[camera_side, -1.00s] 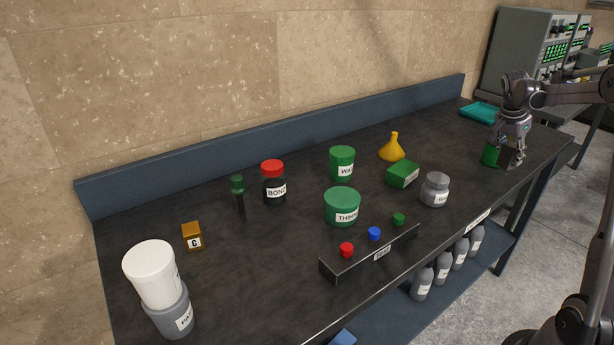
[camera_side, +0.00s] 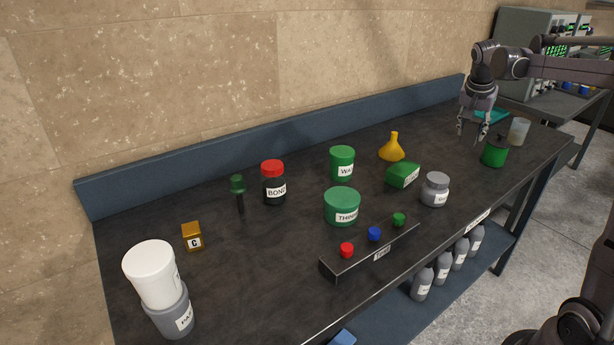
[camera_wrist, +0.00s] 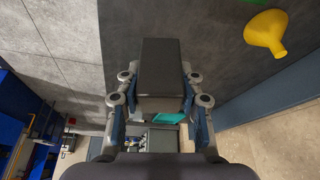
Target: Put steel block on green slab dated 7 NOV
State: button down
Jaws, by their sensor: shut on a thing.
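A dark grey steel block (camera_wrist: 161,70) is between the fingers of my gripper in the wrist view. My gripper (camera_side: 471,135) is shut on it, above the far right part of the bench in the side view. The block is hard to make out there. A green slab (camera_side: 403,175) with a white label lies near the bench's middle right, to the left of my gripper and apart from it. Its date is too small to read.
A yellow funnel (camera_side: 392,149) stands behind the slab, a grey jar (camera_side: 435,189) to its right. A green pot (camera_side: 495,153), a translucent cup (camera_side: 519,131) and a teal tray (camera_side: 491,116) are near my gripper. Green tubs and a button box (camera_side: 370,252) lie left.

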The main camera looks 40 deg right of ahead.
jog(key=w+a+n, duration=0.2)
jog(key=w+a, duration=0.1)
jog(key=a, duration=0.1)
send_near(406, 164)
jog(key=shift+w+d+f+t, duration=0.15)
jog(key=shift+d+t, duration=0.15)
jog(key=shift+d, duration=0.55)
jog(key=shift+f, duration=2.05)
jog(key=shift+f, duration=0.15)
jog(key=c, duration=0.8)
grip_release()
jog(key=shift+c, duration=0.2)
